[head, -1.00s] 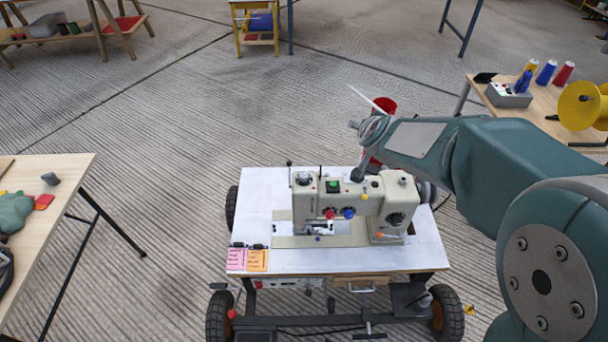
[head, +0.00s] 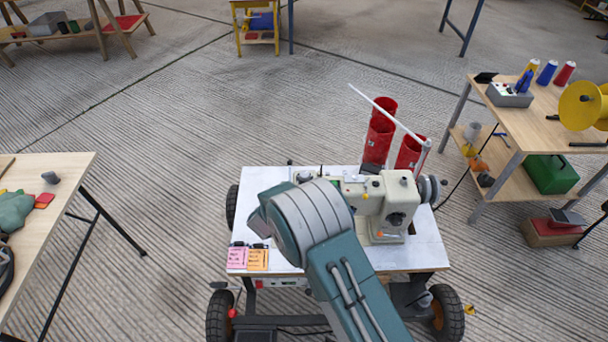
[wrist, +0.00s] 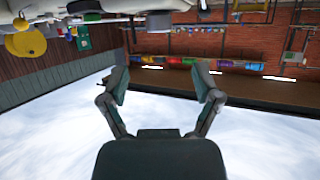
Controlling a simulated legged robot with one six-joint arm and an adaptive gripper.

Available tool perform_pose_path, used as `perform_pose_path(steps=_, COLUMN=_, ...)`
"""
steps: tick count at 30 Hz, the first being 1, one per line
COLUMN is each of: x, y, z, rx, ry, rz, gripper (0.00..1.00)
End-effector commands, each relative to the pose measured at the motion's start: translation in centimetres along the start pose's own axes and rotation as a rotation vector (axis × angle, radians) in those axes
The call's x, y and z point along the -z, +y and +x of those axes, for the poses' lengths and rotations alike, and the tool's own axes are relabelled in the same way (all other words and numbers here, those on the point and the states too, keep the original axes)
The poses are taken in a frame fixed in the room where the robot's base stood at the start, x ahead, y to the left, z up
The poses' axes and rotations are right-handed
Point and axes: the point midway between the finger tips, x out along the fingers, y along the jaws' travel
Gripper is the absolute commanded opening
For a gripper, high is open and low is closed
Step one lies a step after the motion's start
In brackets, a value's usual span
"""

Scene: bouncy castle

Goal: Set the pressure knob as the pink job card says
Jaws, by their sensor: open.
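The cream sewing machine (head: 402,190) stands on a white-topped wheeled cart (head: 428,255). A dark round dial (head: 396,219) shows on its right pillar; I cannot tell whether this is the pressure knob. My arm covers much of the machine's front left. The pink job card (head: 237,259) lies at the cart's front left corner, beside an orange card (head: 258,260). Their writing is too small to read. My gripper (wrist: 160,76) is open and empty in the wrist view, its fingers spread apart. It is hidden in the head view.
Red cylinders (head: 378,138) stand behind the machine. A wooden table (head: 60,180) is at the left. A right table (head: 545,125) holds a yellow spool (head: 578,105) and thread cones. The wrist view looks upside down, with a brick wall (wrist: 225,45) and pale sky.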

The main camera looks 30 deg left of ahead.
Motion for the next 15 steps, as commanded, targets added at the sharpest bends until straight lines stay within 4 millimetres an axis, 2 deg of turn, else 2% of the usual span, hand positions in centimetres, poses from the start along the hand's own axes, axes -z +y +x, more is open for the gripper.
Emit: perform_pose_path(steps=15, x=-0.1, y=0.1, z=8.4, rx=-0.001, ry=-0.001, rz=0.001, gripper=0.81)
